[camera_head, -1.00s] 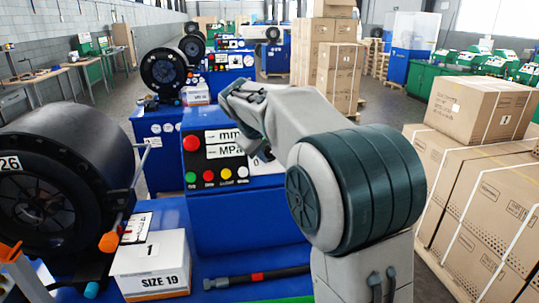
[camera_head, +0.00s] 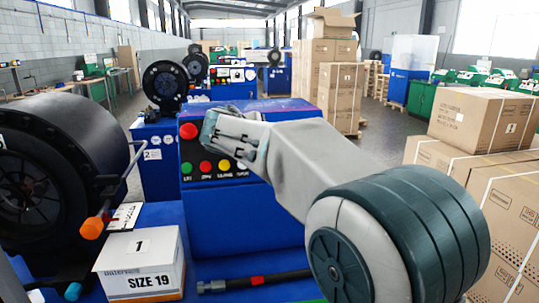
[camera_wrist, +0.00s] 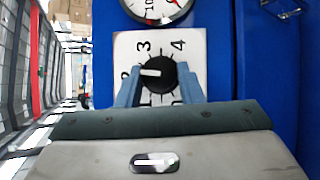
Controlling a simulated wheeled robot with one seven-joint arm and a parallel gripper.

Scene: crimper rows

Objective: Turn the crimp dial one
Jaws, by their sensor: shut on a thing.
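The crimp dial (camera_wrist: 156,74) is a round black knob with a white pointer mark. It sits on a white square scale plate (camera_wrist: 122,45) with numbers around it. The pointer points left, roughly toward the partly hidden 2. My gripper (camera_wrist: 158,86) is shut on the dial, one blue-grey finger on each side. In the head view my gripper (camera_head: 224,136) is at the front of the blue machine's control panel (camera_head: 188,158) and hides its upper middle. The dial cannot be seen in the head view.
A gauge (camera_wrist: 157,6) is just above the dial plate. A red button (camera_head: 188,131) and several coloured buttons are close to my gripper. A white SIZE 19 box (camera_head: 140,265), a black hose (camera_head: 262,280) and a large black crimper head (camera_head: 90,150) are nearby.

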